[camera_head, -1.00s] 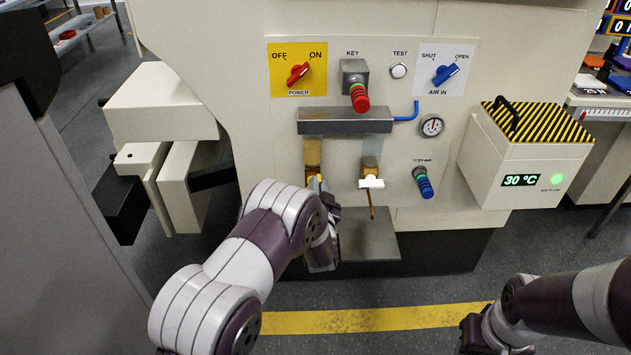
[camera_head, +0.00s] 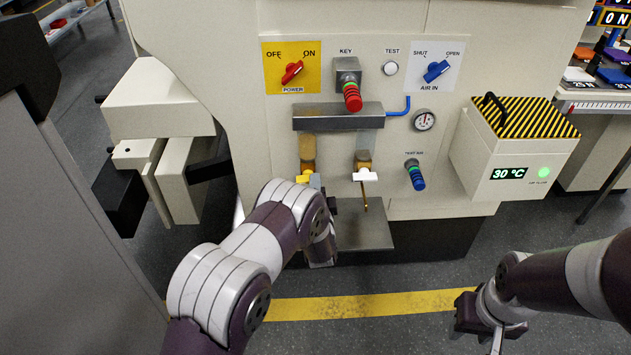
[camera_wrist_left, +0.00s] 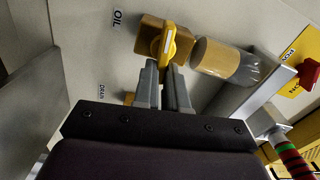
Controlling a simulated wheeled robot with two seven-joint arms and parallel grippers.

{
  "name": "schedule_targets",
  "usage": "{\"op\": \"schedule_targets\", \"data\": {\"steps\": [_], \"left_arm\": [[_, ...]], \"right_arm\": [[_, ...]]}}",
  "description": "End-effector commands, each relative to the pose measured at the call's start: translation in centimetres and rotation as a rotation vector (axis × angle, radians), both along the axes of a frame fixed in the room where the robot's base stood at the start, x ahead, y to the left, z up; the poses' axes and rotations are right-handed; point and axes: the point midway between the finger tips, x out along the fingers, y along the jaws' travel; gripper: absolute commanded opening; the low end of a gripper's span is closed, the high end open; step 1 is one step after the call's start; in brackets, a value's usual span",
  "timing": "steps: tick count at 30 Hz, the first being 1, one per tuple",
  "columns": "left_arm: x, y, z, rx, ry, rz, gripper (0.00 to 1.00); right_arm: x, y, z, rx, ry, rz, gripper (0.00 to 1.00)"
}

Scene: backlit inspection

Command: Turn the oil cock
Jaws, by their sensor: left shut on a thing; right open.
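The oil cock has a brass-coloured body and a yellow handle (camera_head: 303,179) below the grey box on the machine front. In the left wrist view the yellow handle (camera_wrist_left: 168,42) stands out from its brass body (camera_wrist_left: 152,33), beside the OIL label (camera_wrist_left: 118,18). My left gripper (camera_head: 316,182) is at the cock. In the left wrist view its fingers (camera_wrist_left: 166,72) are shut on the near end of the yellow handle. In the head view the gripper partly hides the cock. My right gripper (camera_head: 483,325) is open and empty, low at the right, away from the machine.
A second cock with a white handle (camera_head: 365,175) is just right of the oil cock, a thin golden line below it. A tray (camera_head: 362,228) juts out underneath. Above are the grey box (camera_head: 338,119) and red key knob (camera_head: 352,97). A cooler box (camera_head: 512,160) stands right.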

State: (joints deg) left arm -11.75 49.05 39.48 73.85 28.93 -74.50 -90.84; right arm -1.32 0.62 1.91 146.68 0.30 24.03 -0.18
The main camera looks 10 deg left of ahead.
Motion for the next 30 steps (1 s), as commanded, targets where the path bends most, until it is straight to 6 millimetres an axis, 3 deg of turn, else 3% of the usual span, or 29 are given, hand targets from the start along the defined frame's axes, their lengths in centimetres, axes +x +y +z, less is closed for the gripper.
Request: {"op": "schedule_targets", "data": {"steps": [10, 26, 27, 29, 30], "left_arm": [[-0.12, -0.02, -0.49, 0.122, 0.041, -0.001, 0.0], [-0.13, 0.0, -0.59, 0.144, 0.049, -0.001, 0.0], [-0.14, -0.01, -0.59, 0.144, 0.049, -0.001, 0.18], [-0.13, 0.0, -0.57, 0.143, 0.047, -0.001, 0.37], [-0.12, -0.01, -0.54, 0.143, 0.047, -0.001, 0.37]], "right_arm": [[0.0, 0.0, 0.44, 0.0, 0.0, 0.0, 0.43], [0.0, 0.0, 0.47, 0.0, 0.0, 0.0, 0.43], [0.0, 0.0, 0.47, 0.0, 0.0, 0.0, 0.43], [0.0, 0.0, 0.47, 0.0, 0.0, 0.0, 0.43], [0.0, 0.0, 0.47, 0.0, 0.0, 0.0, 0.43]]}}
